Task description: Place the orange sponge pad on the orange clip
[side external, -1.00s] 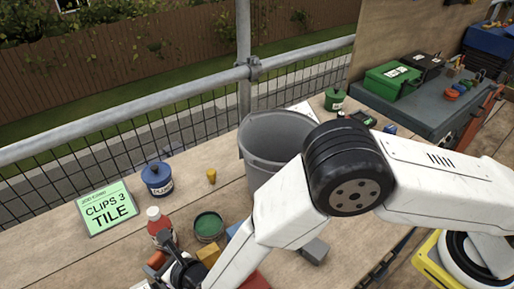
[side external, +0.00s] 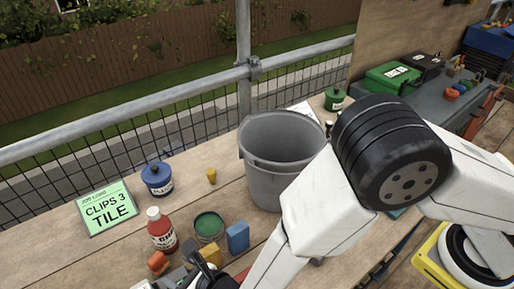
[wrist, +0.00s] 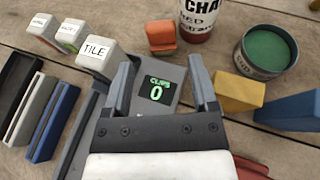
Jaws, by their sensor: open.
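My gripper (wrist: 160,76) is open in the wrist view, its two fingers apart with nothing held between them. It partly shows at the bottom of the side view (side external: 207,276). A yellow-orange block (wrist: 238,92), which may be the orange sponge pad, lies right of my gripper; it also shows in the side view (side external: 211,255). A red-orange piece (wrist: 162,38), which may be the orange clip, sits beyond the fingers. It also shows in the side view (side external: 158,262). I cannot tell for certain which is pad and which is clip.
A grey unit with a display (wrist: 157,91) reading CLIPS 0 lies beyond the gripper. A green-topped tin (wrist: 270,48), red bottle (side external: 161,230) and blue block (wrist: 290,110) stand around. White blocks (wrist: 97,62) and dark, grey and blue strips (wrist: 52,122) are left. A bucket (side external: 275,160) stands behind.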

